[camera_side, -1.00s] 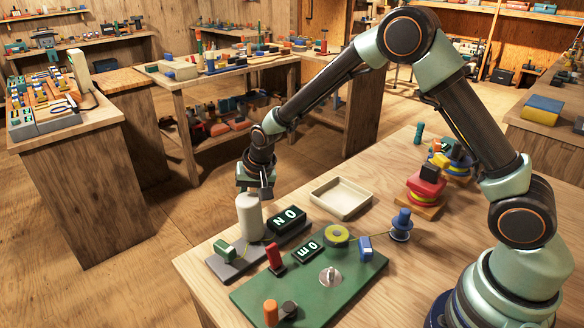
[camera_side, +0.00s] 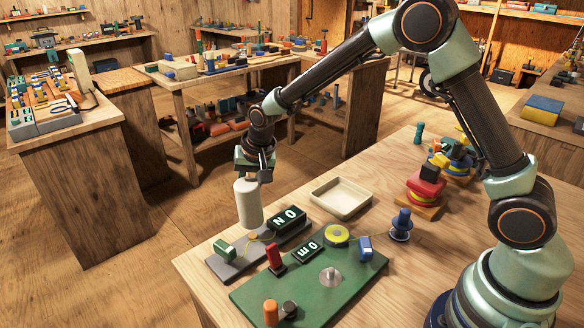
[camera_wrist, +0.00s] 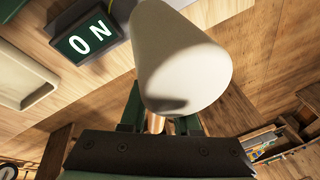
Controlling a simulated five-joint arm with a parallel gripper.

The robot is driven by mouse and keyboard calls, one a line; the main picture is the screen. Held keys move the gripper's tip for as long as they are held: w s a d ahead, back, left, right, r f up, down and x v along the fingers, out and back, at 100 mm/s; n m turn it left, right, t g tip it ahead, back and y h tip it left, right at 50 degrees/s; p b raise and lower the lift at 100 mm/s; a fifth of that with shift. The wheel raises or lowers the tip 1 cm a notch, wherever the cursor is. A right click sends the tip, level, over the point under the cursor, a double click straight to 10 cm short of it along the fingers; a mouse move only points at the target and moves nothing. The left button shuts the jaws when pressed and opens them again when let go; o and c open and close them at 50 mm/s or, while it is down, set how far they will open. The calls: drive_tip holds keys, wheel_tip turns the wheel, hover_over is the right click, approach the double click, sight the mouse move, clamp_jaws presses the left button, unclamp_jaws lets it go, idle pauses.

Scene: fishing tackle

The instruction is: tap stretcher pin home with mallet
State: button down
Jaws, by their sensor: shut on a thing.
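The mallet has a thick off-white cylindrical head (camera_side: 248,205), upright in the side view. It hangs above the grey plate (camera_side: 228,268) at the bench's left edge, apart from it. My gripper (camera_side: 258,172) is shut on the mallet, just above the head. In the wrist view the mallet head (camera_wrist: 185,60) fills the upper middle, and a copper-coloured handle part (camera_wrist: 155,123) shows between the dark green fingers. A short silver pin on a round base (camera_side: 331,277) stands on the green board (camera_side: 355,290). I cannot tell for certain that it is the stretcher pin.
The ON block (camera_side: 288,218) is right of the mallet; a green block (camera_side: 224,249) is below it. A red post (camera_side: 275,258), a yellow ring (camera_side: 336,235) and an orange post (camera_side: 271,312) are around the green board. An empty cream tray (camera_side: 341,198) lies behind.

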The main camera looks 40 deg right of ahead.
sight(245, 177)
drive_tip(key=shift+r, duration=0.2)
drive_tip(key=shift+f, duration=0.1)
idle(1.1)
drive_tip(key=shift+f, duration=0.1)
wheel_tip(245, 177, down, 5)
drive_tip(key=shift+r, duration=0.15)
drive_tip(key=shift+w+r, duration=0.1)
drive_tip(key=shift+r, duration=2.15)
drive_tip(key=shift+r, duration=2.05)
